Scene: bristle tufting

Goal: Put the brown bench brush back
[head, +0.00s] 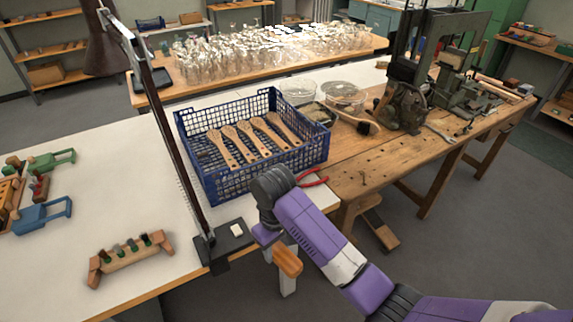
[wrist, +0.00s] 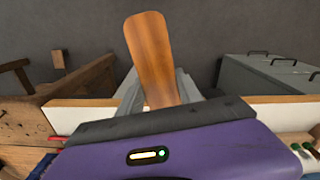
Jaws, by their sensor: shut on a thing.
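My gripper (head: 288,280) is below the end of the arm, in front of the table's near edge, and is shut on a brown wooden piece that I take to be the brown bench brush (head: 287,262). In the wrist view its smooth, rounded brown wood (wrist: 150,45) sticks out beyond the fingers over the grey floor. No bristles show on it, so I cannot tell which way they face. Another wooden-handled brush-like thing (head: 352,118) lies on the wooden bench beside the glass dishes.
A blue crate (head: 240,178) holds several wooden brush backs. A dark upright post on a black base (head: 228,238) stands left of my arm. Red-handled pliers (head: 313,179) lie by the crate. A wooden rack (head: 130,258) is at front left. The white tabletop (head: 120,180) has clear room.

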